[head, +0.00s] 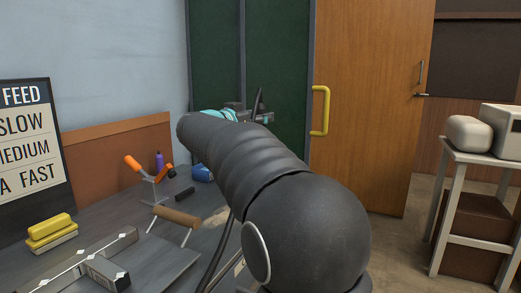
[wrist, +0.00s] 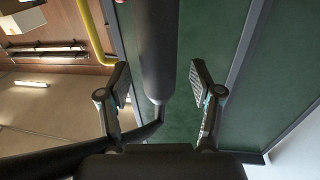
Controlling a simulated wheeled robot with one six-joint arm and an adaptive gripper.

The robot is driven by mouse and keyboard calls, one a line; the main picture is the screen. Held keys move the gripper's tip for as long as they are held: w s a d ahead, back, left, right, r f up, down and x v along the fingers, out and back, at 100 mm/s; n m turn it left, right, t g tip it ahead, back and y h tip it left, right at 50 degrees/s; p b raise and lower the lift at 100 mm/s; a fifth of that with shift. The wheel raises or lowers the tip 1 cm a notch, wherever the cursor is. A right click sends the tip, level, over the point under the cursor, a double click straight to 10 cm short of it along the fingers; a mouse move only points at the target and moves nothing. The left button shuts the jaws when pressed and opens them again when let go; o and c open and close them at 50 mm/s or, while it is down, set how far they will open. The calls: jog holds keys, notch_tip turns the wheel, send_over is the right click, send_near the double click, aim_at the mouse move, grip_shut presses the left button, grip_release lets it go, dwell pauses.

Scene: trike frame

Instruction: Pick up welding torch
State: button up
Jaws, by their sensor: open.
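In the wrist view a dark grey cylinder (wrist: 156,45) runs down from the top edge, with a tapered end between my fingers. A black curved neck or hose leaves that end toward the lower left. It looks like the welding torch, though I cannot be sure. My gripper (wrist: 160,85) is open, with one finger on each side of the cylinder and visible gaps to both. In the head view my gripper (head: 258,112) shows beyond my arm, in front of the dark green panel. My arm hides most of that area, and I cannot make out the torch there.
The grey bench (head: 160,265) holds an orange-handled tool (head: 132,163), a wooden-handled item (head: 177,216), a yellow block (head: 49,226) and a metal clamp-like piece (head: 90,262). Black cables (head: 222,250) run beside my arm. A door with a yellow handle (head: 325,110) stands behind; a cart (head: 480,158) is at right.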

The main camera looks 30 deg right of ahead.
jog(key=shift+x, duration=0.75)
jog(key=shift+s+r, duration=0.1)
grip_shut()
jog(key=shift+r, duration=0.1)
notch_tip(320, 180, up, 18)
jog(key=p, duration=0.4)
jog(key=shift+a, duration=0.1)
